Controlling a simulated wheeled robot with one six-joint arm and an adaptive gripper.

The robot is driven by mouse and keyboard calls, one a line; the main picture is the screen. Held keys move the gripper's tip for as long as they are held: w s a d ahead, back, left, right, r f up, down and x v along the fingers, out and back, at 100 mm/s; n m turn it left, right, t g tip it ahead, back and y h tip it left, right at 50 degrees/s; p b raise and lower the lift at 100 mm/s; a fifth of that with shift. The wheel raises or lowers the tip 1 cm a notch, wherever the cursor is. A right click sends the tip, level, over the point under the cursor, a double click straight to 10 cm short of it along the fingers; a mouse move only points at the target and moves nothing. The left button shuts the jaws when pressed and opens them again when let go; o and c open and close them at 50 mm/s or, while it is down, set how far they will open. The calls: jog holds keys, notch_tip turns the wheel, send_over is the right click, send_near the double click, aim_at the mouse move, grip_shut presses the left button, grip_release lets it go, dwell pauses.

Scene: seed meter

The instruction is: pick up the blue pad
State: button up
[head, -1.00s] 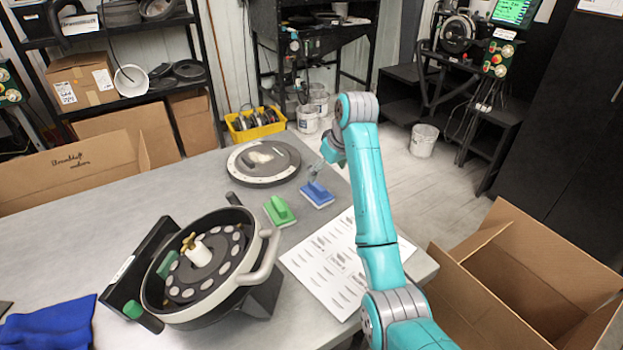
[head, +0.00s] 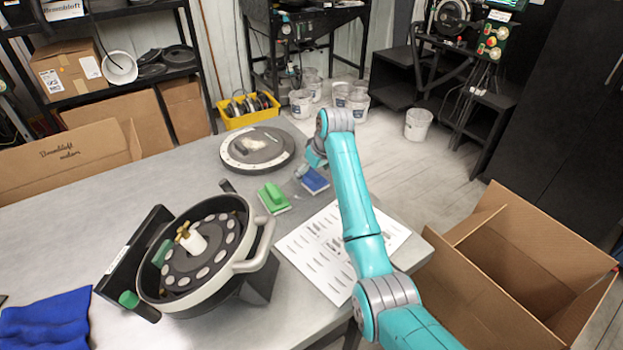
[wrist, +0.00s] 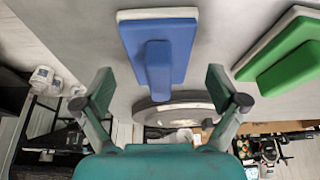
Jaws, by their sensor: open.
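The blue pad (head: 314,181) lies on the grey table near its right edge, partly hidden behind my arm in the head view. In the wrist view the blue pad (wrist: 160,48) shows a blue plate with a raised blue grip and a pale layer along its edge. My gripper (wrist: 161,88) is open and empty, its two fingers apart on either side of the lower end of the pad's grip in the picture. In the head view my gripper (head: 303,171) is small and partly hidden, close to the pad. I cannot tell whether it touches the pad.
A green pad (head: 273,198) lies left of the blue one and shows in the wrist view (wrist: 290,62). A round disc plate (head: 258,149) lies behind. A seed meter (head: 205,255) and printed sheet (head: 335,262) are in front. An open carton (head: 510,275) stands right.

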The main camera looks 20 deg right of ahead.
jog(key=shift+w+f, duration=0.1)
jog(key=shift+f, duration=0.25)
jog(key=shift+c, duration=0.3)
jog(key=c, duration=1.3)
jog(key=shift+r, duration=0.1)
notch_tip(320, 180, up, 10)
jog(key=shift+f, duration=0.1)
